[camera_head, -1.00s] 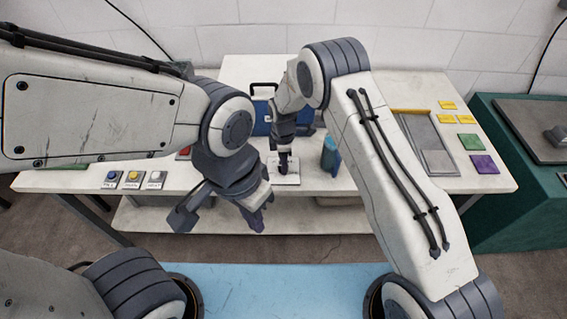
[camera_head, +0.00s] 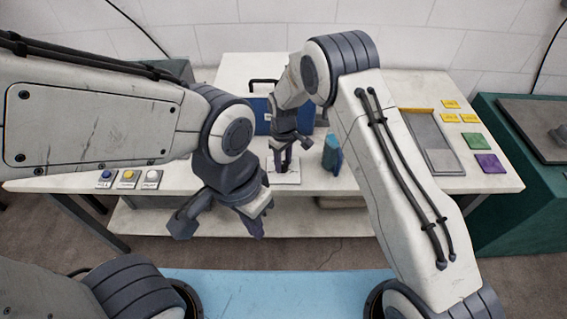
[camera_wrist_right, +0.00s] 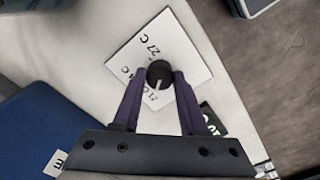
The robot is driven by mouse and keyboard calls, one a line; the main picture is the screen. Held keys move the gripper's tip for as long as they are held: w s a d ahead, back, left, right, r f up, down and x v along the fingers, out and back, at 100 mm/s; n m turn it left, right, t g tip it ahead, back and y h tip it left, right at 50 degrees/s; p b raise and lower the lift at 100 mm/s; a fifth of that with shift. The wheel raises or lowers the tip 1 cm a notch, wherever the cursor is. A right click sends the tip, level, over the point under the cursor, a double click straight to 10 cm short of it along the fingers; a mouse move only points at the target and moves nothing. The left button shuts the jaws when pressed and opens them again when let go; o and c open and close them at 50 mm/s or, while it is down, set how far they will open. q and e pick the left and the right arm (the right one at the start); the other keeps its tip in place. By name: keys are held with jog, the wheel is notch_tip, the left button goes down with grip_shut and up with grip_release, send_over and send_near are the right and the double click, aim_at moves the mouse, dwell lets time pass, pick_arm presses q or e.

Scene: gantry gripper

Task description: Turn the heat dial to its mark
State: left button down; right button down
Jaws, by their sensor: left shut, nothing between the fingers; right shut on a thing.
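The heat dial is a round black knob (camera_wrist_right: 158,72) with a white pointer line, on a white plate (camera_wrist_right: 192,62) with printed temperatures, one reading 27 C. The pointer line points toward the bottom of the wrist view, near the 21 C print, which is partly hidden. My right gripper (camera_wrist_right: 158,78) is shut on the knob, a purple finger on each side. In the head view my right gripper (camera_head: 286,163) reaches down to the plate (camera_head: 291,178), and its fingers hide the knob. My left gripper (camera_head: 254,222) is shut and empty, in front of the table.
A blue case (camera_head: 262,116) stands behind the plate and a blue-teal container (camera_head: 332,155) stands right of it. Several push buttons (camera_head: 128,178) are at the left. A grey tray (camera_head: 428,132) and coloured squares (camera_head: 478,140) lie at the right.

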aim_at(283, 164)
jog(key=m+b, duration=0.1)
jog(key=m, duration=1.1)
jog(key=shift+r+m+b, duration=0.1)
jog(key=shift+m+b, duration=0.2)
jog(key=shift+b, duration=0.05)
dwell(0.4)
jog(key=shift+c, duration=2.2)
grip_release()
notch_tip(283, 164, up, 10)
jog(key=b, duration=0.1)
jog(key=shift+r, duration=0.2)
